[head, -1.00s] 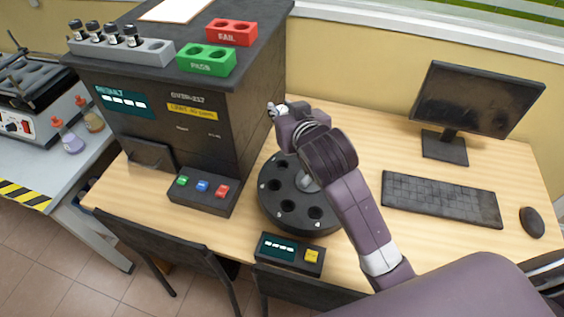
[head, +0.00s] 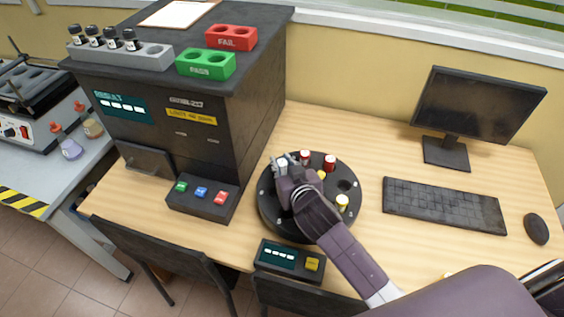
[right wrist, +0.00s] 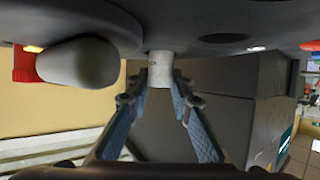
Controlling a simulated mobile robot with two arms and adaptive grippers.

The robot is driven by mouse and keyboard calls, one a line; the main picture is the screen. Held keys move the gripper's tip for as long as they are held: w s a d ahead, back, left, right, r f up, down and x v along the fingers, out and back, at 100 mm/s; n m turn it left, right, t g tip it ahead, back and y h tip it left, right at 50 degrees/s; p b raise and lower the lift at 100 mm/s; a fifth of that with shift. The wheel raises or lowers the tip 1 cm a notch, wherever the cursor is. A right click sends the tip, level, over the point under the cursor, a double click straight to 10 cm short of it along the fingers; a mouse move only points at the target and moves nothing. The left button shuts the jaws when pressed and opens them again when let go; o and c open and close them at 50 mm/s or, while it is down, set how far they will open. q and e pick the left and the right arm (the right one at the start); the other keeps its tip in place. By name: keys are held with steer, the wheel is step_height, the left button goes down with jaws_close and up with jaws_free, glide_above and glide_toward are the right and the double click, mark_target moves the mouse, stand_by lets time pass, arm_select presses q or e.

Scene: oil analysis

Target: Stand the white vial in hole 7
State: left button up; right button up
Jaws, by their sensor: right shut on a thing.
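The white vial (head: 282,164) is between the fingertips of my right gripper (head: 284,170), over the back-left part of the black round carousel (head: 267,221). In the right wrist view my fingers are shut on the vial (right wrist: 160,66), and its far end meets the dark carousel face (right wrist: 221,55). I cannot tell how deep it sits, and no hole number is readable. My gripper and arm hide the carousel's middle and several holes. My left gripper is not in view.
A small display box (head: 290,259) is in front. The keyboard (head: 443,205) and monitor (head: 477,105) are right.

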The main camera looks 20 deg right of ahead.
steer(key=shift+f, duration=0.1)
steer(key=o, duration=0.9)
steer(key=shift+o, duration=0.2)
steer(key=shift+s, duration=0.1)
steer(key=v, duration=1.2)
steer(key=shift+b, duration=0.3)
steer(key=shift+r, duration=0.2)
